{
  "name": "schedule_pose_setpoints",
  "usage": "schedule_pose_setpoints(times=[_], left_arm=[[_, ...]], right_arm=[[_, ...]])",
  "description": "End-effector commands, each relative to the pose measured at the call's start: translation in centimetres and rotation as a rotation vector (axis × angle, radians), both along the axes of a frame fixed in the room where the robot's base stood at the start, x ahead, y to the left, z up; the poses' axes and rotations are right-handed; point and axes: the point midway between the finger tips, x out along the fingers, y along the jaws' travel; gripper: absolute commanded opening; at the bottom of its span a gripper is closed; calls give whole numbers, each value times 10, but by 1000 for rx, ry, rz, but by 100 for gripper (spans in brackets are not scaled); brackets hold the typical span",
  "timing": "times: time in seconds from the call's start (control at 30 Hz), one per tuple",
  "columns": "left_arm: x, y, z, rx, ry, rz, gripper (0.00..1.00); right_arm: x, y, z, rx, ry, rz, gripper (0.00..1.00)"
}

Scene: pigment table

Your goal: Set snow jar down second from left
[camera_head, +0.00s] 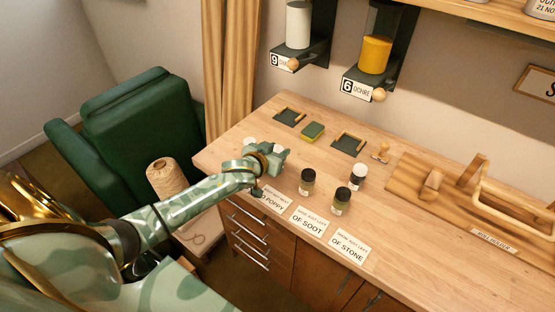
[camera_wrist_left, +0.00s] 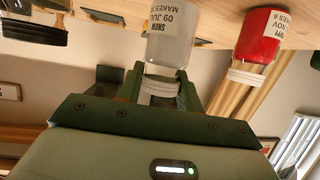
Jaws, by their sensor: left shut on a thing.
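The snow jar (camera_wrist_left: 168,35) is a pale jar with a white lid and a label reading SNOW. In the left wrist view it stands between the fingers of my left gripper (camera_wrist_left: 161,88), which is shut on it near the lid. That view is upside down, and I cannot tell whether the jar's base touches the table (camera_head: 400,245). In the head view my left gripper (camera_head: 274,160) is over the table's left part and hides most of the jar. A red jar (camera_wrist_left: 262,37) with a white lid stands beside the snow jar, apart from it.
Cards reading POPPY (camera_head: 272,201), OF SOOT (camera_head: 309,220) and OF STONE (camera_head: 349,245) lie along the front edge. A wooden rack (camera_head: 425,205) stands farther right.

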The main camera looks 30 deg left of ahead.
Motion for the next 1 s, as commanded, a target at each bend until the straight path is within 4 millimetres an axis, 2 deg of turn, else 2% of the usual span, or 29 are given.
schedule_pose_setpoints(times=[0.03,0.13,0.53,0.57,0.6,0.63,0.93,1.0], left_arm=[[-1,-2,-14,-3,5,-2,11],[-1,-2,-24,-4,3,-2,11],[-1,-2,-28,-3,2,-2,11],[-1,-2,-28,-2,3,-2,44],[-1,-2,-27,-2,3,-2,55],[-1,-2,-27,-2,3,-2,58],[-1,-2,-24,-2,2,-2,58],[-7,-3,-22,-4,4,-3,58]], right_arm=[[-1,0,-6,0,3,0,36],[-2,0,-10,0,4,1,36],[-3,-7,-11,-9,6,3,36],[-3,-7,-10,-10,5,3,36],[-3,-7,-10,-10,5,3,36],[-3,-7,-10,-10,5,3,36],[-2,-8,-8,-10,4,2,36],[-2,-8,-6,-10,4,2,36]])
